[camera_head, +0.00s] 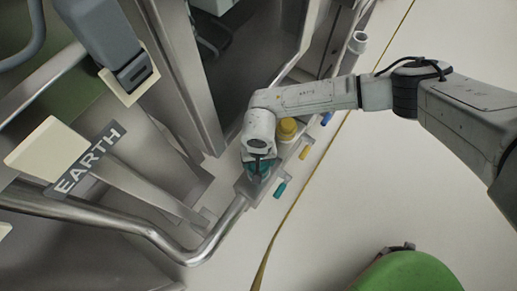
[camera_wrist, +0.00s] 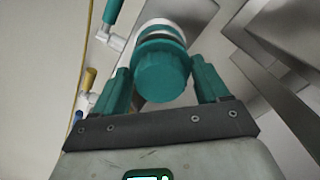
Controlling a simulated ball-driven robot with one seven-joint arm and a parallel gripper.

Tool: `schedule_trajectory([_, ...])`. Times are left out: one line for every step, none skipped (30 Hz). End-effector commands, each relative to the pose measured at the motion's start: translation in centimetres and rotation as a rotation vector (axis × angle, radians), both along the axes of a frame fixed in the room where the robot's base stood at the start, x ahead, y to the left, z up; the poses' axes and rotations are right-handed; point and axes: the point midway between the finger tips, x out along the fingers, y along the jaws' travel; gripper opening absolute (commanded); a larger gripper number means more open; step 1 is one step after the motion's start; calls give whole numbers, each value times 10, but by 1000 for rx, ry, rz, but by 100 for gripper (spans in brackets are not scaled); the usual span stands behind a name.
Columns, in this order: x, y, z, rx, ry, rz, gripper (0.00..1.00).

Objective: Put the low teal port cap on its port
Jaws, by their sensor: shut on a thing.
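The teal port cap (camera_wrist: 160,75) is ribbed and sits between the two fingers of my gripper (camera_wrist: 163,85) in the wrist view. The fingers are shut on its sides. A white ring (camera_wrist: 162,27) with a teal band shows directly behind the cap, in line with it. I cannot tell whether the cap is seated there or slightly apart. In the head view my gripper (camera_head: 257,170) points down at the low end of the metal manifold, and teal parts (camera_head: 264,165) show around it. My wrist hides most of the cap there.
A yellow cap (camera_head: 287,127) sits beside my wrist. Teal (camera_head: 280,190), yellow (camera_head: 304,152) and blue (camera_head: 327,118) valve handles stick out along the manifold's right side. A bent metal pipe (camera_head: 215,238) runs off the low end. Open floor lies right; a green rounded object (camera_head: 410,272) stands there.

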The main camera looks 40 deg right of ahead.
Motion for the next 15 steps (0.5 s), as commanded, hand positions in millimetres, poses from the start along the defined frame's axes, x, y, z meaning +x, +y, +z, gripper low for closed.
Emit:
schedule_trajectory([0, 0, 0, 0, 0, 0, 33])
schedule_trajectory([0, 0, -1, 0, 0, 0, 33])
schedule_trajectory([0, 0, -2, 0, 0, 0, 33])
schedule_trajectory([0, 0, -2, 0, 0, 1, 33])
schedule_trajectory([0, 0, -3, 0, -1, 1, 33])
schedule_trajectory([0, 0, -4, 0, -1, 1, 33])
schedule_trajectory([0, 0, -5, -1, 0, 1, 33])
schedule_trajectory([0, 0, -5, -1, 0, 1, 33])
schedule_trajectory([0, -1, -6, -1, 0, 1, 33])
schedule_trajectory([0, -1, -7, -1, 0, 1, 33])
schedule_trajectory([0, -1, -8, -2, 0, 0, 33])
schedule_trajectory([0, -1, -8, -2, 0, 0, 33])
schedule_trajectory([0, -1, -9, -2, 0, 0, 33])
schedule_trajectory([0, -1, -10, -2, 0, 0, 33])
schedule_trajectory([1, -1, -10, -1, 0, 0, 33])
